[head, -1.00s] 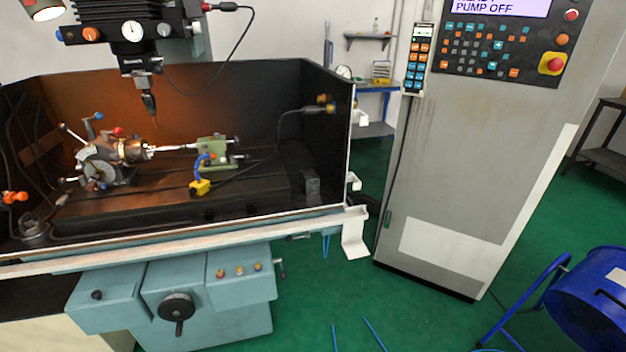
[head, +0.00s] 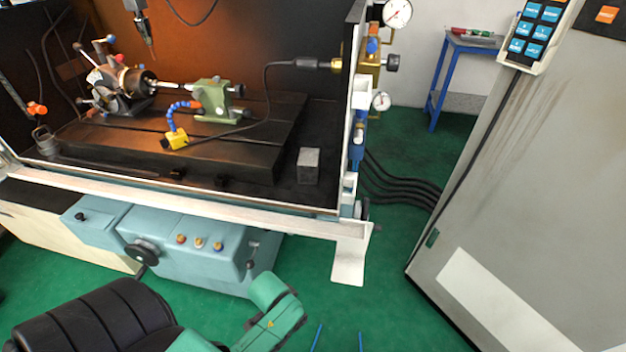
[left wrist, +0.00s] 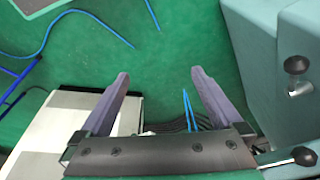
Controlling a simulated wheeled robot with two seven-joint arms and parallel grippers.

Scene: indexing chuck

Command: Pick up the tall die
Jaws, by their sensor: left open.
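A small upright grey block (head: 308,165), which may be the tall die, stands in the front right corner of the machine's dark tray in the head view. It is clear of the things around it. In the left wrist view my left gripper (left wrist: 160,76) is open and empty, with its two fingers pointing over the green floor. The grey block does not show between the fingers. The gripper's fingers do not show in the head view. My right gripper is in neither view.
The dark table carries an indexing chuck (head: 120,85), a green tailstock (head: 214,100) and a blue hose with a yellow base (head: 177,138). A white rail (head: 200,205) edges the tray's front. A grey cabinet (head: 520,190) stands right.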

